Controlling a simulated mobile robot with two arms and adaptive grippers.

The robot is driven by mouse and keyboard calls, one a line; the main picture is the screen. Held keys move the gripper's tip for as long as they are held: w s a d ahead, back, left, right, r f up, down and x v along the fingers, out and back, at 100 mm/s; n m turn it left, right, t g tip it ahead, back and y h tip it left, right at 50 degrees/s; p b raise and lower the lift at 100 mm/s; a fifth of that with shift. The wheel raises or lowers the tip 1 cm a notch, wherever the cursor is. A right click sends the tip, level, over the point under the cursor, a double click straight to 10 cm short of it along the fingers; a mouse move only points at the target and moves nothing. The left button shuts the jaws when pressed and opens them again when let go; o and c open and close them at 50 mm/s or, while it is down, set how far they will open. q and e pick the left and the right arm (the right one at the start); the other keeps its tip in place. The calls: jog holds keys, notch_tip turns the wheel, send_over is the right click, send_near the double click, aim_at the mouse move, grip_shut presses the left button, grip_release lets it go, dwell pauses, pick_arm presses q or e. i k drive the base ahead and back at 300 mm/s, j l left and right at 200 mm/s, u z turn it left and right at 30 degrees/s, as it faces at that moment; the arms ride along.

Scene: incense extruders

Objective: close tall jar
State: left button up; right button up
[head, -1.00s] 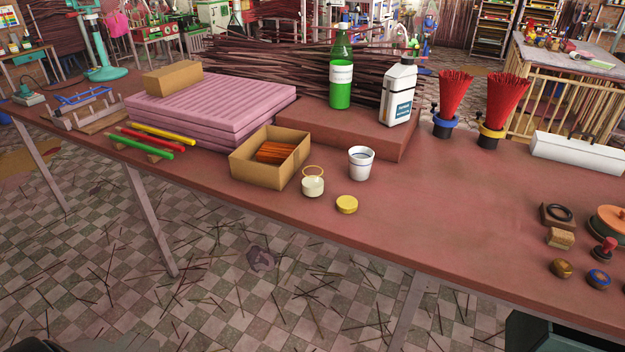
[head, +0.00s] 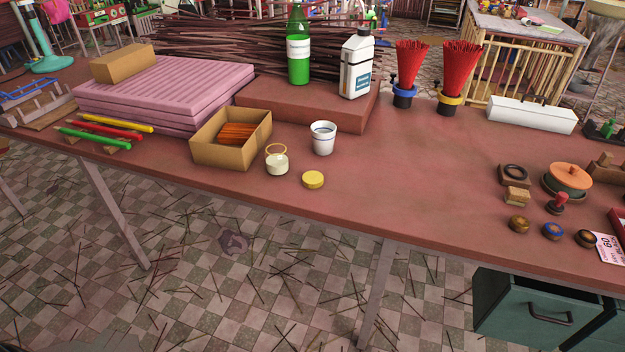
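A small cream jar (head: 277,165) stands upright near the front edge of the brown table. A thin yellowish ring (head: 276,150) shows just behind its top; I cannot tell if it is joined to the jar. A round yellow lid (head: 313,180) lies flat on the table to the right of the jar, apart from it. A taller white cup-like container (head: 323,138) with a dark band near its rim stands behind the lid. I cannot tell for sure which of these is the tall jar. Neither of my grippers is in view.
An open cardboard box (head: 231,139) with orange-brown sticks stands left of the jar. A raised brown slab (head: 310,104) behind bears a green bottle (head: 299,50) and a white jug (head: 357,64). A green drawer unit (head: 535,310) is below.

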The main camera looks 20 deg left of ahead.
aim_at(276, 155)
jog(key=j+z, duration=0.3)
jog(key=j, duration=0.35)
jog(key=j+z, duration=0.25)
jog(key=j, duration=0.4)
jog(key=j+z, duration=0.3)
jog(key=j, duration=0.35)
jog(key=k+j+z, duration=0.15)
jog(key=j+z, duration=0.15)
jog(key=j, duration=0.3)
